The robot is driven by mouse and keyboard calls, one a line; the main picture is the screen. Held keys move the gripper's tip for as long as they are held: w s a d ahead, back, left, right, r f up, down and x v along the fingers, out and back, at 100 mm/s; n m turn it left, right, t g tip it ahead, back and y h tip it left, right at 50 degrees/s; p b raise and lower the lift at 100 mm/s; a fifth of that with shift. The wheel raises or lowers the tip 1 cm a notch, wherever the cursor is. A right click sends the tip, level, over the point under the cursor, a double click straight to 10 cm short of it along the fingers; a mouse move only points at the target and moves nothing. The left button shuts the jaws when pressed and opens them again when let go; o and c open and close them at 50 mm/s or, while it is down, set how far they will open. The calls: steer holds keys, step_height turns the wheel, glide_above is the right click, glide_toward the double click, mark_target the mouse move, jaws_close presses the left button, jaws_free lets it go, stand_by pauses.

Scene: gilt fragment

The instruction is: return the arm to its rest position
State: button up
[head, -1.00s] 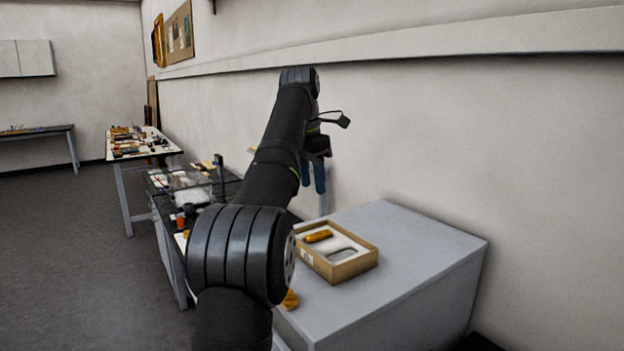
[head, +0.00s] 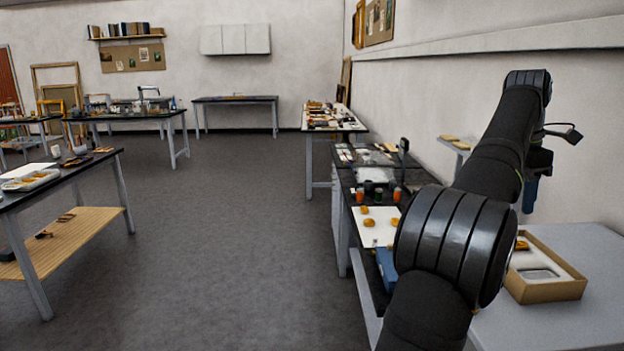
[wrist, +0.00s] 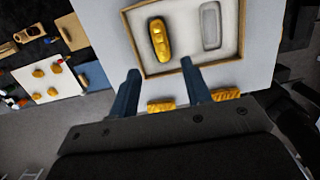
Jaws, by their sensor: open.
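My gripper (wrist: 160,69) is open and empty, with its two blue fingers apart, in the wrist view. In the head view its blue fingers (head: 530,190) hang below the raised arm. A shallow cardboard box (head: 548,293) sits on a grey cabinet top, below and beyond the gripper. In the wrist view the box (wrist: 199,67) holds a gilt fragment (wrist: 159,40) in its pale lining, beside an empty grey recess (wrist: 210,25). The fingertips appear near the box's lower edge; their height above it is hard to tell. My arm hides part of the box in the head view.
Two gilt pieces (wrist: 161,105) (wrist: 225,94) lie outside the box. A dark bench with a white sheet (head: 376,231) and gilt pieces stands left of the arm. The wall is close on the right. Open floor (head: 230,240) lies left; another table (head: 60,182) stands beyond it.

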steer(key=f, duration=0.3)
steer(key=d+f, duration=0.1)
steer(key=f, duration=0.5)
steer(key=shift+d+f, duration=0.15)
steer(key=shift+f, duration=0.2)
steer(key=shift+r, duration=0.3)
